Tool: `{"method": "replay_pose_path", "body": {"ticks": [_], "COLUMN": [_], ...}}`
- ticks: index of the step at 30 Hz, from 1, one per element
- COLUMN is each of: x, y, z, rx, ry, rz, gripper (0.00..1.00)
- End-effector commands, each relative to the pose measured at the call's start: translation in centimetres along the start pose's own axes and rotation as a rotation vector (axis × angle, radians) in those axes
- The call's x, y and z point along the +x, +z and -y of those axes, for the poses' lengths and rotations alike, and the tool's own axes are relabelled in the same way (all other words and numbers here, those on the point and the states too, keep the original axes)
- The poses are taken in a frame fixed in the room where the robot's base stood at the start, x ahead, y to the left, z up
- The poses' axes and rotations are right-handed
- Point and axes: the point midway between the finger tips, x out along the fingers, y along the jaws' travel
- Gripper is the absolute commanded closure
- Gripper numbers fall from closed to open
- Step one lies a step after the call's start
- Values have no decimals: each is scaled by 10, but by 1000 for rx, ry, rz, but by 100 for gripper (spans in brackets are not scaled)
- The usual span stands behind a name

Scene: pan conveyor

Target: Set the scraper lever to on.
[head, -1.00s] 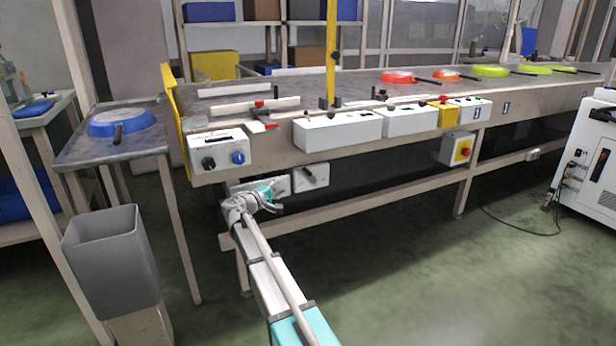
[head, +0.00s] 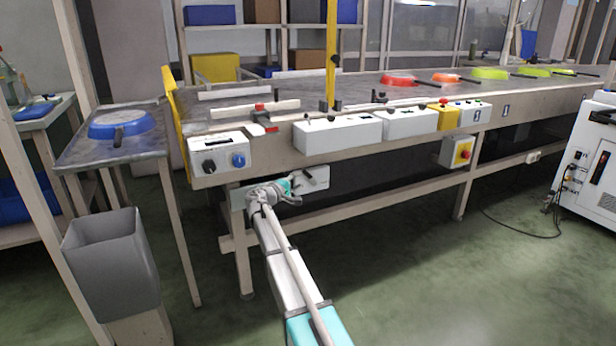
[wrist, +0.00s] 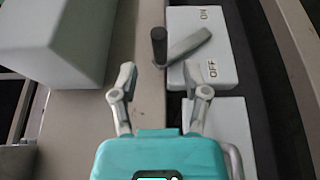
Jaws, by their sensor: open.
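The scraper lever shows in the wrist view as a grey bar (wrist: 190,46) with a dark upright handle (wrist: 159,47). It is mounted on a white plate (wrist: 218,60) marked ON and OFF. The bar slants from between the two marks down to the left, its handle end off the plate's left edge. My gripper (wrist: 160,73) is open and empty, with the handle just ahead between its fingertips; I see no contact. In the head view my gripper (head: 292,194) is in front of the lever's plate (head: 318,178), hiding part of it.
A second white plate (wrist: 222,122) lies beside the first, partly hidden by my gripper. A pale box (wrist: 55,40) juts out at the left in the wrist view. The conveyor (head: 360,92) with its control boxes (head: 336,134) is above my gripper. Open floor lies to the right.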

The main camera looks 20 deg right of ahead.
Motion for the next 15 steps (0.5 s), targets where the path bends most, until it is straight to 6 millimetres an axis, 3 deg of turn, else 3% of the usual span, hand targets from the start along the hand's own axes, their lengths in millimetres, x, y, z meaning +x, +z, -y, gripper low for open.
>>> {"method": "replay_pose_path", "body": {"ticks": [6,15], "x": [34,55], "y": [0,0], "z": [0,0], "rx": [0,0], "ry": [0,0], "rz": [2,0], "gripper": [40,40]}}
